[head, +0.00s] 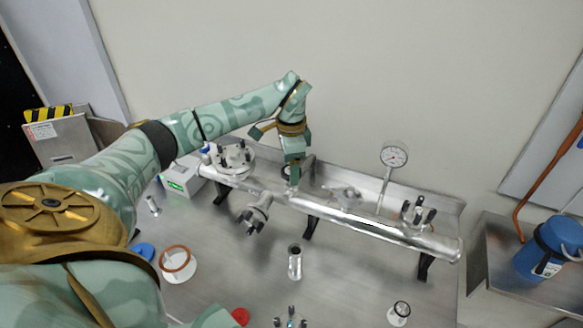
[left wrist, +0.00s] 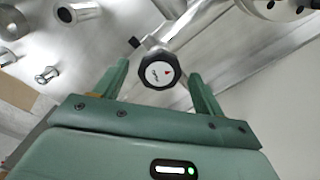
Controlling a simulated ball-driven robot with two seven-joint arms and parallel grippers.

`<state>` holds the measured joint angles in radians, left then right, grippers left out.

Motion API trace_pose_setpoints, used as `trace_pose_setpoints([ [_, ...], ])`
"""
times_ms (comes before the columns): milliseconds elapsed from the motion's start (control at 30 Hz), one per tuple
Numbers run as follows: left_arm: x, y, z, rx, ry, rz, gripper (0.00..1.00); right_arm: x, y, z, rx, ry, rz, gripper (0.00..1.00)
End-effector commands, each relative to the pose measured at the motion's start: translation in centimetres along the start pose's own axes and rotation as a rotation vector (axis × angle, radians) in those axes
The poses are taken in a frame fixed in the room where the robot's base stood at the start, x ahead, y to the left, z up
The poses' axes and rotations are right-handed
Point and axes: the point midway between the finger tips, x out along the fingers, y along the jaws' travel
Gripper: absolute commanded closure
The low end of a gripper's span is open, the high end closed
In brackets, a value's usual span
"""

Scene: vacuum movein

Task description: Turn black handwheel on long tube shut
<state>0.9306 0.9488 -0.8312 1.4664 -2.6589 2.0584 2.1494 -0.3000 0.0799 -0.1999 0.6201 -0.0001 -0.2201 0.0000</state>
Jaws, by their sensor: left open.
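The long silver tube (head: 345,215) runs across the bench on stands. In the left wrist view, the black handwheel (left wrist: 159,70), with a white face and a small red mark, sits on a short stem off the tube. My left gripper (left wrist: 160,75) is open, with one finger on each side of the handwheel and a visible gap to each. In the head view my left gripper (head: 293,178) points down at the tube and the dark wheel beside it is mostly hidden. My right gripper is not in view.
A pressure gauge (head: 395,156) rises from the tube's right part. A bolted flange (head: 233,157) stands at its left end, and a side port (head: 256,212) points forward. A blue container (head: 548,247) stands at right. The wall is close behind the tube.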

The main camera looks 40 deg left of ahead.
Motion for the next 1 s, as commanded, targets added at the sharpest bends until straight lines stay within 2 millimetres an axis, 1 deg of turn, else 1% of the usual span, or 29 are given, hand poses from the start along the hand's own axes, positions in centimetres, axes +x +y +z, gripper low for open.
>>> trace_pose_setpoints([
  [100,0.7,0.0,0.0,0.000,0.001,-0.001,0.30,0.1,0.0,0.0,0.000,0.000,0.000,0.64],
  [367,0.8,0.0,0.0,0.000,0.001,-0.001,0.30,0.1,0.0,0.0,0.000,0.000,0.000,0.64],
  [467,0.8,0.0,0.0,0.000,0.001,-0.001,0.55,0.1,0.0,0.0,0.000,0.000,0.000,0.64],
  [500,0.8,0.0,0.0,0.000,0.001,-0.001,0.66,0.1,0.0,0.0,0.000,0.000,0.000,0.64],
  [533,0.8,0.0,0.0,0.000,0.001,-0.001,0.74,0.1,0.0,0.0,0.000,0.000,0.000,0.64],
  [767,0.7,0.0,0.0,0.007,0.001,0.000,0.74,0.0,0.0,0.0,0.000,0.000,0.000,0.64],
  [1000,0.5,0.0,0.0,0.083,0.001,-0.001,0.74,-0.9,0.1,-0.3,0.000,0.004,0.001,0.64],
])
